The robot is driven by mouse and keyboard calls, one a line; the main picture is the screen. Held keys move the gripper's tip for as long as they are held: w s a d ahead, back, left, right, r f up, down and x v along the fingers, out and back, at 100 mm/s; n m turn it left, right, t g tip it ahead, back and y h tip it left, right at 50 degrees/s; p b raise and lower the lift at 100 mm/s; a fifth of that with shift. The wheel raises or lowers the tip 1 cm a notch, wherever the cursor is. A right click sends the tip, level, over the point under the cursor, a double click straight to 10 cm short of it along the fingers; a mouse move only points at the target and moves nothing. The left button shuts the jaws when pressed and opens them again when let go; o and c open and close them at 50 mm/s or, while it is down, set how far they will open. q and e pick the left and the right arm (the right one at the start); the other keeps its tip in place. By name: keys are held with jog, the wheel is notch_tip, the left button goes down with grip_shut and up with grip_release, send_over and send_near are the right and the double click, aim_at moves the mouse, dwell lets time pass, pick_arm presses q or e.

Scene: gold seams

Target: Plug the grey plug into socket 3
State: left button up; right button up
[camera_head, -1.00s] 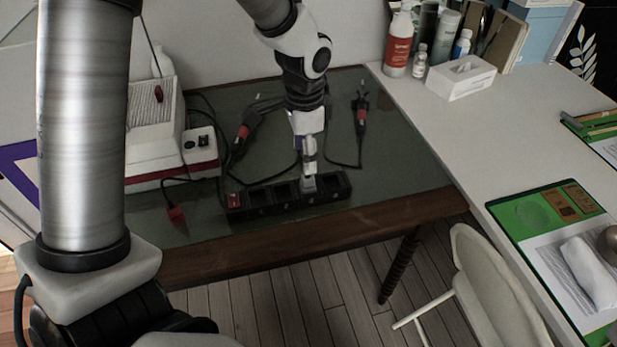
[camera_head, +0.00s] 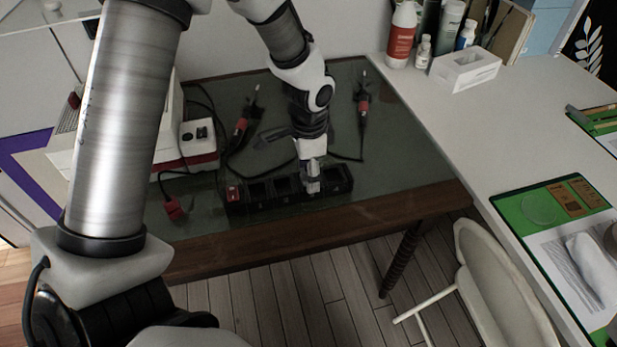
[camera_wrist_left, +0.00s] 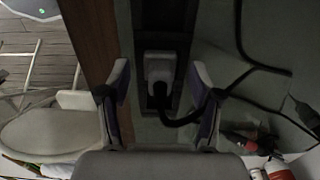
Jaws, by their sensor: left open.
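The grey plug (camera_wrist_left: 160,68) sits at the black power strip (camera_head: 255,205), with its black cable bending away to the right in the left wrist view. In the head view the plug (camera_head: 313,187) is at the third opening from the strip's red switch (camera_head: 233,193); it looks seated, but its depth is hard to tell. No socket numbers are legible. My left gripper (camera_wrist_left: 159,80) is open, its fingers apart on either side of the plug. In the head view the left gripper (camera_head: 310,163) is right above the strip and partly hides the plug. My right gripper is out of view.
A red plug (camera_head: 174,208) lies left of the strip. Soldering-iron-like tools (camera_head: 362,97) and dark cables lie behind it on the green-topped table (camera_head: 410,165). A white-and-red device (camera_head: 199,145) stands at left. A white chair (camera_head: 485,265) stands in front at right.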

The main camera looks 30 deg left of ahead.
pick_arm(q)
grip_shut()
dwell(0.3)
jog(key=shift+r, duration=0.55)
jog(key=r, duration=0.2)
jog(key=shift+s+d+r, duration=0.15)
jog(key=shift+s+r, duration=0.15)
jog(key=shift+s, duration=0.1)
jog(key=s+d+r+b, duration=0.1)
jog(key=s+d+b, duration=0.2)
jog(key=s, duration=1)
jog(key=d, duration=0.3)
jog(key=shift+s+d+r+b, duration=0.2)
jog(key=shift+s+d+b, duration=0.1)
jog(key=shift+s+b, duration=0.05)
